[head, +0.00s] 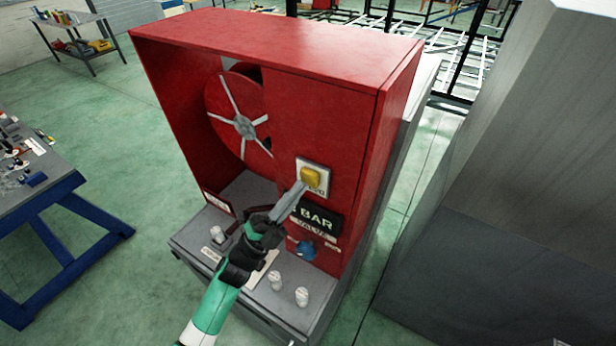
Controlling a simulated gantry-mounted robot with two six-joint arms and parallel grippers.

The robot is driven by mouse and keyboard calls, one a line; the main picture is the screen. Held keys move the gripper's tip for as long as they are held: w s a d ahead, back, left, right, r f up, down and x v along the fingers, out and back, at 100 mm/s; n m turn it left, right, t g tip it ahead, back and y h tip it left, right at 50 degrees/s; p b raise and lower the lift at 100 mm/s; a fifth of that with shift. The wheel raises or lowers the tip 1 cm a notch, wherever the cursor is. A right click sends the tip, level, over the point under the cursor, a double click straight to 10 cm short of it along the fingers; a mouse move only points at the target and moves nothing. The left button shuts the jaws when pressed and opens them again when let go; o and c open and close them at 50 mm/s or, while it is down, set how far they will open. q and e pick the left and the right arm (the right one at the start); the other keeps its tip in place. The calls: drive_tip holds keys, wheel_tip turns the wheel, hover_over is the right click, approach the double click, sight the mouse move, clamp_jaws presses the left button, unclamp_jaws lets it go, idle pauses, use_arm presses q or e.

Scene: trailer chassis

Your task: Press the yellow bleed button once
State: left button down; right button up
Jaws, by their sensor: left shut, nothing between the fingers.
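The yellow bleed button (311,177) sits on a pale plate on the front panel of the red cabinet (330,115). My left gripper (302,184) is shut and empty, with its fingertips at the lower left edge of the button. I cannot tell whether they touch it. The gripper and wrist hide part of the panel below the button, including the left part of the black display (318,219), where "BAR" can be read. My right gripper is not in view.
A blue valve knob (305,249) is below the display. White knobs (302,296) stand on the grey ledge in front. A hose reel (243,125) is in the cabinet's left bay. A large grey block (510,190) stands at the right, a blue-legged bench (70,225) at the left.

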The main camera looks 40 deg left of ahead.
use_arm(q)
drive_tip(key=shift+s, duration=0.2)
drive_tip(key=shift+s, duration=0.1)
drive_tip(key=s+p, duration=0.1)
drive_tip(key=s, duration=0.1)
drive_tip(key=s+d+p, duration=0.1)
drive_tip(key=s, duration=0.1)
drive_tip(key=shift+s, duration=0.35)
drive_tip(key=shift+d, duration=0.1)
idle(0.7)
